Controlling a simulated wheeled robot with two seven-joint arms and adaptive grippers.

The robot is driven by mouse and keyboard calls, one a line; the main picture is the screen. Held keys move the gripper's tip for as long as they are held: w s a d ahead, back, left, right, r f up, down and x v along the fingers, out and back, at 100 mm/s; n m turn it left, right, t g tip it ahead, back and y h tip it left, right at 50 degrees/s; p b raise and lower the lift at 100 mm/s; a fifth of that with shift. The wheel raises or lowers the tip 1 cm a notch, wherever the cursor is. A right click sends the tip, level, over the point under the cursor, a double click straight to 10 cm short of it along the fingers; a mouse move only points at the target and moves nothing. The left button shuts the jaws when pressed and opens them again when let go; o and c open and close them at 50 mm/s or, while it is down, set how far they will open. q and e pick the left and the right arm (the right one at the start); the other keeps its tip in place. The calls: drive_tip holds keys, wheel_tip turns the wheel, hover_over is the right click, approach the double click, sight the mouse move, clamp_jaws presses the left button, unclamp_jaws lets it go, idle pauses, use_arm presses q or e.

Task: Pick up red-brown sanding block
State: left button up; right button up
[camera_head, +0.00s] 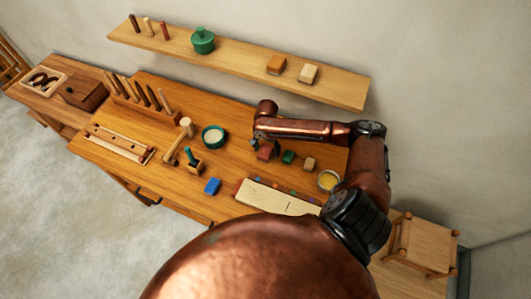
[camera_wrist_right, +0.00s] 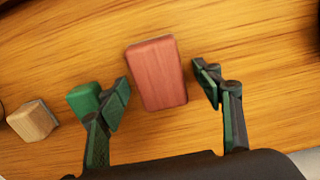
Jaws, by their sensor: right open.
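The red-brown sanding block (camera_wrist_right: 157,75) lies on the wooden bench. In the right wrist view it sits between and just beyond the two fingers of my right gripper (camera_wrist_right: 165,88), with a gap on each side. That gripper is open and empty. In the head view the block (camera_head: 265,153) shows just below the end of my right arm, partly hidden by it. The right gripper's fingers (camera_head: 256,144) are small and hard to make out there. My left gripper is in neither view.
A green block (camera_wrist_right: 84,100) lies left of the sanding block in the wrist view, close to one finger. A tan block (camera_wrist_right: 33,121) lies farther left. A shelf (camera_head: 235,62) runs above.

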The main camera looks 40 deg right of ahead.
sight(266, 149)
drive_tip(key=shift+c, duration=0.2)
drive_tip(key=c, duration=1.2)
drive_tip(key=shift+r, duration=0.1)
drive_tip(key=shift+c, duration=0.2)
drive_tip(key=shift+r, duration=0.45)
wheel_tip(266, 149, up, 2)
drive_tip(key=shift+r, duration=0.1)
drive_tip(key=a+r, duration=0.3)
drive_tip(key=s+a+r, duration=0.1)
drive_tip(key=r, duration=0.1)
drive_tip(key=shift+a+r, duration=0.2)
drive_tip(key=shift+a, duration=0.05)
drive_tip(key=s+a+r, duration=0.2)
drive_tip(key=a+r, duration=0.2)
drive_tip(key=a, duration=0.5)
drive_tip(key=shift+r, duration=0.2)
drive_tip(key=shift+a, duration=0.1)
